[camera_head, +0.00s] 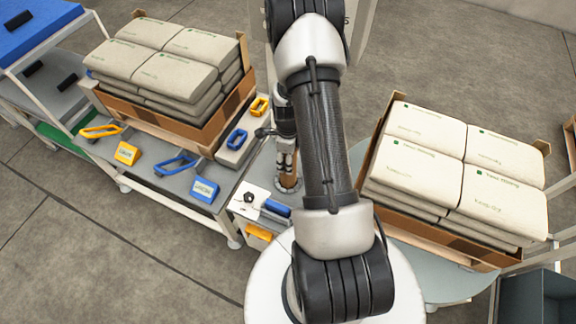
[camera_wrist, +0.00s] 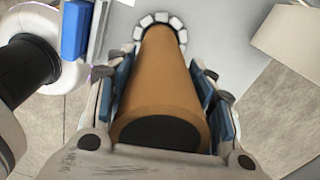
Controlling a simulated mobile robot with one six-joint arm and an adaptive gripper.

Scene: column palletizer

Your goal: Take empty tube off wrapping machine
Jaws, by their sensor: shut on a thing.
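A brown cardboard tube (camera_wrist: 165,75) runs lengthwise through the wrist view, with a dark round opening at its near end. My gripper (camera_wrist: 166,95) is shut on it, with a blue-padded finger along each side. The tube's far end meets a ring of pale segments (camera_wrist: 161,18) on a light grey surface; I cannot tell whether it touches. In the head view my gripper (camera_head: 286,150) is partly hidden beside my arm, and a small brown part of the tube (camera_head: 289,184) shows below it. The rest of the wrapping machine cannot be made out.
Stacked beige sacks (camera_head: 168,55) in a carton stand on the left table (camera_head: 165,182). More sacks (camera_head: 455,165) stand in a carton at the right. Yellow and blue handles, including a blue one (camera_head: 175,163), lie on the left table. A white panel (camera_head: 250,199) lies close left of the tube.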

